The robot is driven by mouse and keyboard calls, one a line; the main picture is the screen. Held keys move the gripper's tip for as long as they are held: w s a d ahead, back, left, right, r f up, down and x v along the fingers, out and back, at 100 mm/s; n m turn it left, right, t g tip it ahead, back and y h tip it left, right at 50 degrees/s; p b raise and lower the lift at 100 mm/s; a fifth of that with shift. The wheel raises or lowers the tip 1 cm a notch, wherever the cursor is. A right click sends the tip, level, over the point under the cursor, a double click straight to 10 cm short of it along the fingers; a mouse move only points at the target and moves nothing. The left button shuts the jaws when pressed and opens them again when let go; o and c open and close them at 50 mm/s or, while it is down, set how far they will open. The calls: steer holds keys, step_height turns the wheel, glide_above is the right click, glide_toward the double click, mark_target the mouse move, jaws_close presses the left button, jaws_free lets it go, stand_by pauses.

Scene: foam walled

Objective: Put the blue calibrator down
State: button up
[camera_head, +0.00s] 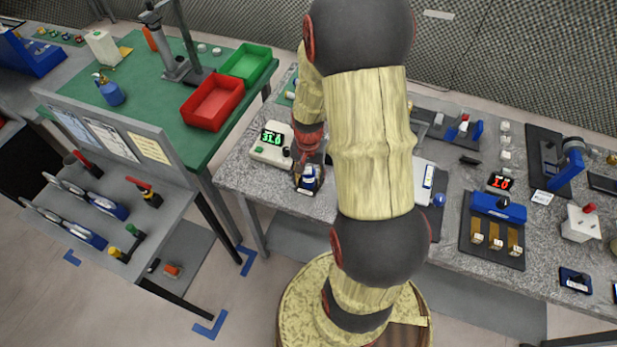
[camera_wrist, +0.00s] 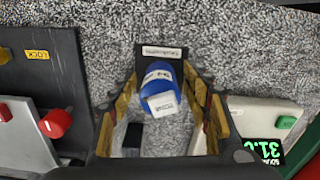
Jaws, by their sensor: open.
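The blue calibrator (camera_wrist: 162,112) has white labels and lies between the fingers of my gripper (camera_wrist: 165,92) in the wrist view. The fingers are spread, with a gap on each side of it. A dark labelled base (camera_wrist: 161,51) shows around its far end. In the head view the blue calibrator (camera_head: 309,174) is at the front edge of the grey speckled bench, on or over this dark base; exact contact is unclear. My gripper (camera_head: 307,160) is right above it, partly hidden by my own arm.
A white meter with a green display (camera_head: 271,144) stands close on the left of the calibrator. In the wrist view, a panel with a red knob (camera_wrist: 56,123) lies on the other side. A red bin (camera_head: 213,101) stands on the green table. Bare speckled bench (camera_wrist: 230,45) shows beyond the base.

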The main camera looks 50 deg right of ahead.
step_height(320, 180, up, 12)
steer(key=p, duration=0.3)
steer(key=shift+r, duration=0.15)
steer(key=s+a+r+n+t, duration=0.2)
steer(key=a+r+n, duration=0.4)
steer(key=a+r, duration=0.4)
steer(key=s+a+r+n+t, duration=0.3)
steer(key=s+a+r+n, duration=0.2)
steer(key=a+r, duration=0.6)
steer(key=shift+s+a+r+n+t, duration=0.3)
steer(key=shift+a+n, duration=0.2)
steer(key=shift+a, duration=0.35)
step_height(320, 180, down, 3)
steer(key=b, duration=0.3)
